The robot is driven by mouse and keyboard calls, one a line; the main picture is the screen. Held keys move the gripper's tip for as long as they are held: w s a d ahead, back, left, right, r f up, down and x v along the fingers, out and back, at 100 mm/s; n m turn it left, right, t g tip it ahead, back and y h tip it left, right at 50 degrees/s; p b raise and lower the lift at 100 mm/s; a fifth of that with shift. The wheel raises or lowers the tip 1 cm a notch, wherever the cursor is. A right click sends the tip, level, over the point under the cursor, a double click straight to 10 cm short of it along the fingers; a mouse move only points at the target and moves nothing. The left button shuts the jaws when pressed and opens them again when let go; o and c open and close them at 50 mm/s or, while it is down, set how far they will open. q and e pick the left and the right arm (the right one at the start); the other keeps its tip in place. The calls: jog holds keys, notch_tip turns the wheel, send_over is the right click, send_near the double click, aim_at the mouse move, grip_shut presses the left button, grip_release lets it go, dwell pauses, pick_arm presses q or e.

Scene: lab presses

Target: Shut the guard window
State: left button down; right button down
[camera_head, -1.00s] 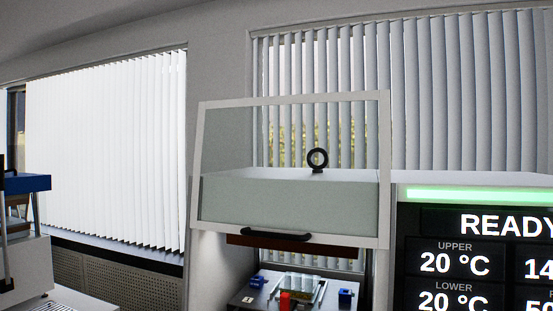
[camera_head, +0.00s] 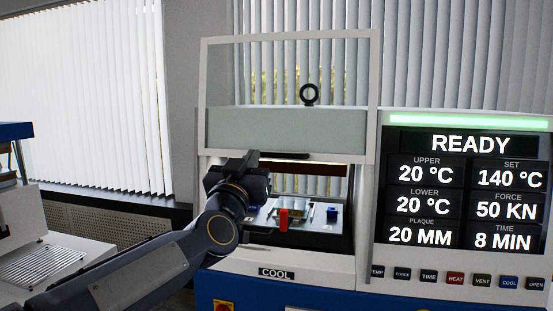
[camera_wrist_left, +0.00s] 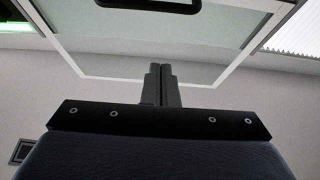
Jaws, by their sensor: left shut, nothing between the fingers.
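The guard window (camera_head: 290,131) is a clear pane in a white frame, raised above the press opening in the head view. Its black handle (camera_head: 285,156) runs along the lower frame edge. My left gripper (camera_head: 252,156) is shut and empty, at the left end of the handle; I cannot tell whether it touches. In the left wrist view the shut fingers (camera_wrist_left: 160,85) point up toward the window frame (camera_wrist_left: 215,77), and the handle (camera_wrist_left: 150,4) is at the top edge, apart from the fingers in the picture. My right gripper is not in view.
The press opening below the window holds a plate with a red block (camera_head: 284,219) and blue parts (camera_head: 332,213). The display panel (camera_head: 465,190) reads READY, with buttons below it. Another machine (camera_head: 50,240) stands at the left.

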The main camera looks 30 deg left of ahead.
pick_arm(q)
jog(key=r+p+x, duration=0.1)
jog(key=p+x, duration=0.3)
jog(key=x, duration=0.7)
jog(key=shift+s+f+b, duration=0.2)
jog(key=shift+f, duration=1.05)
jog(key=shift+s+f+b, duration=0.15)
jog(key=shift+f, duration=1.1)
jog(key=s+f+b, duration=0.2)
jog(key=f+b, duration=1.2)
jog(key=f, duration=0.1)
jog(key=s+d+f+b, duration=0.1)
jog(key=s+f+b, duration=0.1)
jog(key=f+b, duration=1.3)
jog(key=shift+f, duration=0.35)
